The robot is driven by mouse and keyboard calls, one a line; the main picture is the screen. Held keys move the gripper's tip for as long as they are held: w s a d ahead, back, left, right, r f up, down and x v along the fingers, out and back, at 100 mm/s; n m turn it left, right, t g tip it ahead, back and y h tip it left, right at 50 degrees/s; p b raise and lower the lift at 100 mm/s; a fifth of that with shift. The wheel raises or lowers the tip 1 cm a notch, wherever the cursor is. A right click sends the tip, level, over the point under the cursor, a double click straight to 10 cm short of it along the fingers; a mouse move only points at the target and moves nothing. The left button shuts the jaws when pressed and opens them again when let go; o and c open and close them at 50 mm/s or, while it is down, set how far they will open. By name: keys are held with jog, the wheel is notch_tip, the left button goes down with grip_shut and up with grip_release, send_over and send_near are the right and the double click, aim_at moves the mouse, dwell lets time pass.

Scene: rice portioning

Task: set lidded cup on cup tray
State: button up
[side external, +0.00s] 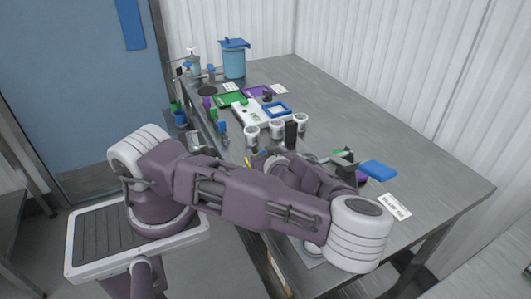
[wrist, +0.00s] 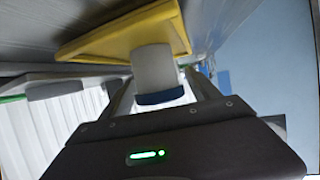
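In the wrist view, which looks upside down, a white cup (wrist: 153,66) with a dark blue lid (wrist: 160,96) is between the fingers of my gripper (wrist: 160,76). The fingers close in on both sides of the cup and appear to grip it. A yellow tray (wrist: 95,38) lies just beyond the cup's base; I cannot tell whether the cup touches it. In the side view only a small yellow sliver (side external: 248,162) shows past my arm. My arm hides the gripper and held cup there.
Several white cups, including one near the middle (side external: 277,128), stand on the steel table (side external: 440,180).

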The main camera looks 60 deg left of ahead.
jog(key=shift+d, duration=0.1)
jog(key=v, duration=0.5)
notch_tip(320, 180, up, 7)
jog(key=shift+f, duration=0.2)
jog(key=shift+s, duration=0.25)
jog(key=s+d+m+g+h, duration=0.35)
jog(key=s+d+h, duration=0.25)
jog(key=d+h, duration=0.2)
jog(key=s+d+r+m+t+h, duration=0.2)
jog(key=s+d+r+m+t, duration=0.1)
jog(key=r+m, duration=0.3)
jog(key=s+d+r+m+t+h, duration=0.3)
jog(key=s+d+r+m, duration=0.1)
jog(key=r, duration=0.6)
jog(key=shift+s+d+r+m, duration=0.25)
jog(key=shift+d+m, duration=0.2)
jog(key=shift+m, duration=0.5)
